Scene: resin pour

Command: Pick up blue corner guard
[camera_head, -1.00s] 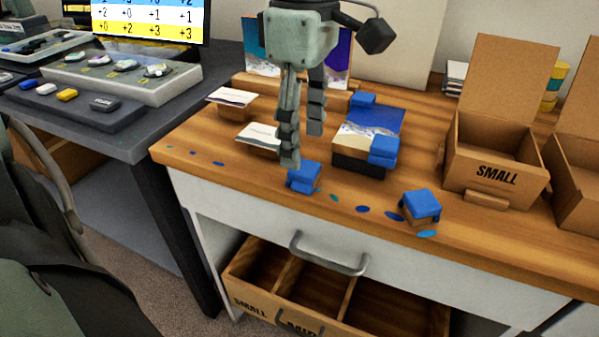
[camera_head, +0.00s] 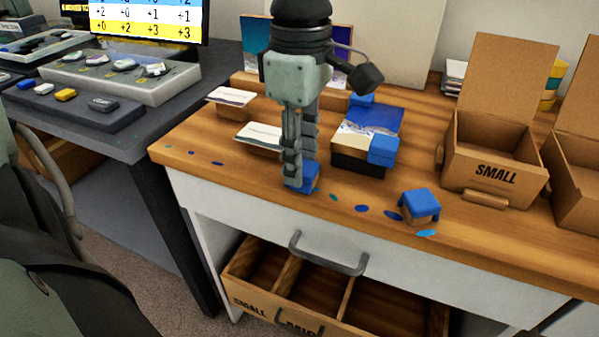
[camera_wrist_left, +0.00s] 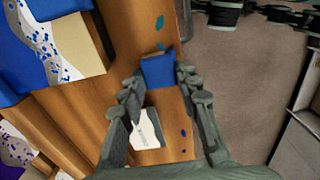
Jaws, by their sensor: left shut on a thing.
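A blue corner guard (camera_head: 309,178) sits at the front edge of the wooden tabletop. My left gripper (camera_head: 301,183) points down at it and is shut on it, hiding part of it in the head view. In the left wrist view the same guard (camera_wrist_left: 158,71) lies between the fingertips of the left gripper (camera_wrist_left: 158,78). Another blue corner guard (camera_head: 421,204) sits on a small wooden piece further right. More blue guards are on the block with the blue and white top, one at its front right corner (camera_head: 382,150) and one at its back (camera_head: 361,100). My right gripper is not in view.
A cardboard box marked SMALL (camera_head: 495,155) stands open at the right. Cards on wooden holders (camera_head: 262,135) are left of the gripper. An open drawer with compartments (camera_head: 345,300) is below the worktop (camera_head: 225,170). Blue spots dot the front edge.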

